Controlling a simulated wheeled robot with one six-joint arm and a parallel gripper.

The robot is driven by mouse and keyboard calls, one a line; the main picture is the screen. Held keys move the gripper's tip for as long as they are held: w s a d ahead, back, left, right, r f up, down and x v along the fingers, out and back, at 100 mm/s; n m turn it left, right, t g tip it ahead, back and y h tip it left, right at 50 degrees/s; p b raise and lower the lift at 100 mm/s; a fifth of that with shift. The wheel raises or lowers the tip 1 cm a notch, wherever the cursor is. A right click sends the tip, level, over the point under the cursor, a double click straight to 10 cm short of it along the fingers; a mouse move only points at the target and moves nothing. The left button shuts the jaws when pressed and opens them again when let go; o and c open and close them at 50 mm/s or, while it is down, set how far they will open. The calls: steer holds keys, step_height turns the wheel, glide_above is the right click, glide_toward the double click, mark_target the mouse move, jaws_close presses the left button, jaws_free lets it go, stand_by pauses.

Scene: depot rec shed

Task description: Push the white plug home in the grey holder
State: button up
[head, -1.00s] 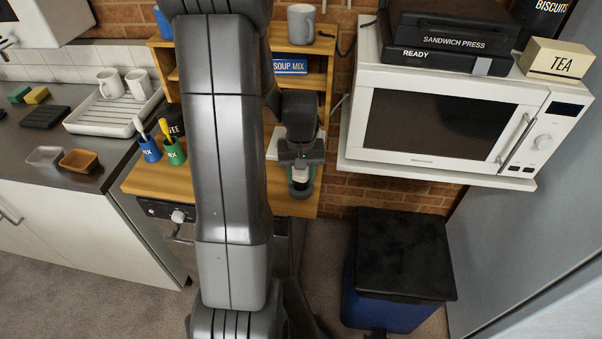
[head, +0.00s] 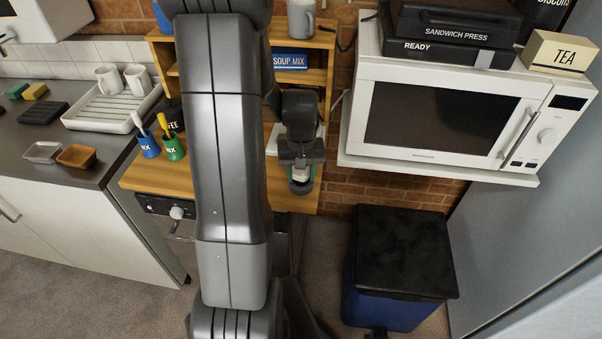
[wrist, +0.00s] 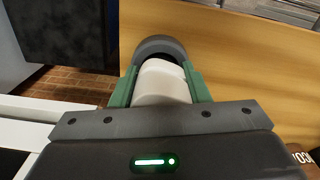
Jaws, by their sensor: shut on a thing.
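The white plug (wrist: 161,82) is between the two green fingers of my gripper (wrist: 160,88) in the wrist view. The gripper is shut on it. The grey holder (wrist: 160,46) shows as a rounded grey rim just beyond the plug, on the wooden worktop. The plug overlaps the holder in this view, and its lower end is hidden, so I cannot tell how deep it sits. In the head view my gripper (head: 300,180) is above the right part of the wooden worktop, with the plug and holder small below it.
The wooden worktop (head: 150,178) carries a blue cup (head: 148,146) and a green cup (head: 173,149) at left. A white microwave (head: 445,115) stands on a shelf to the right. A black-lidded blue bin (head: 400,255) stands on the floor below.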

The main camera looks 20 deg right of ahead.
steer(key=shift+s+f, duration=0.15)
steer(key=shift+f, duration=0.2)
